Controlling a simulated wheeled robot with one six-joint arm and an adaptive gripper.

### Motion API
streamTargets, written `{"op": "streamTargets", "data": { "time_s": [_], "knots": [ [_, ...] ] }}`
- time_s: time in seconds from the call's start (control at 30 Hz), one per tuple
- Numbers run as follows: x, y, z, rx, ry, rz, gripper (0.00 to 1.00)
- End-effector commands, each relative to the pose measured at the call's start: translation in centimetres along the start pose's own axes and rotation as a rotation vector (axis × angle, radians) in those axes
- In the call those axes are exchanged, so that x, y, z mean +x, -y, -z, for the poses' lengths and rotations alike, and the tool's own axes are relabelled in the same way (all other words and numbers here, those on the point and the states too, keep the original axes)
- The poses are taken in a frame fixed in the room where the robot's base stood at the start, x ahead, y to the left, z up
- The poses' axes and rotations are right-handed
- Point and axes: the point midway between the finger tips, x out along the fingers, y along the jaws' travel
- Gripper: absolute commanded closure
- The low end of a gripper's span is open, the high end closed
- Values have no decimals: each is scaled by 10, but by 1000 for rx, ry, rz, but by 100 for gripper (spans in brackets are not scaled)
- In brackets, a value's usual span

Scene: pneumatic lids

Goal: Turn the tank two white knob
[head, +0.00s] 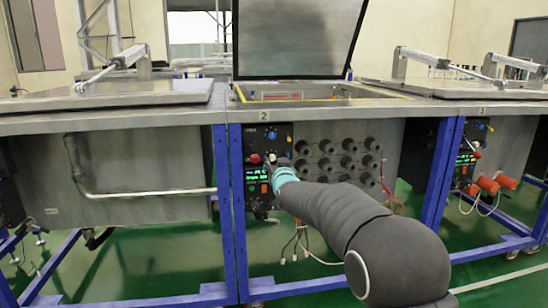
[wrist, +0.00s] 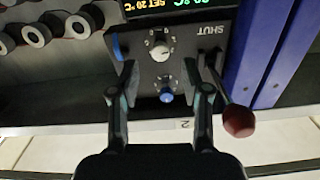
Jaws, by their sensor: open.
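The tank two control panel (head: 280,132) is under the number 2 label in the head view. In the wrist view, which looks upside down, the white knob (wrist: 159,50) sits on the dark panel, just beyond and between the fingertips. My gripper (wrist: 160,70) is open, with one finger on each side of the knob's line and nothing held. I cannot tell whether the fingers touch the panel. In the head view my gripper (head: 272,164) is at the panel and largely covers the white knob.
A blue knob (wrist: 166,97) lies between the fingers in the wrist view. A red-balled lever (wrist: 239,121) is close to the right finger, by the SHUT label. Grey cylindrical fittings (head: 345,162) are right of the panel; a blue frame post (head: 232,215) is left.

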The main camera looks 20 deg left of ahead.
Motion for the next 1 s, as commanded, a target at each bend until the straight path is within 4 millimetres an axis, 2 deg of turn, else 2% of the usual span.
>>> {"op": "streamTargets", "data": {
  "time_s": [0.1, 0.3, 0.5, 0.77, 0.8, 0.97, 1.0],
  "knots": [
    [18, 0, 0, 0, 0, 0, 53],
    [39, 0, 0, 0, 0, 0, 53],
    [48, 0, 0, 0, 1, 0, 53],
    [48, 0, 0, 0, 0, 0, 53],
    [48, 0, 0, 0, 0, 0, 55],
    [48, 0, 0, 0, 0, 0, 95],
    [48, 0, 0, 0, 0, 0, 100]
  ]
}}
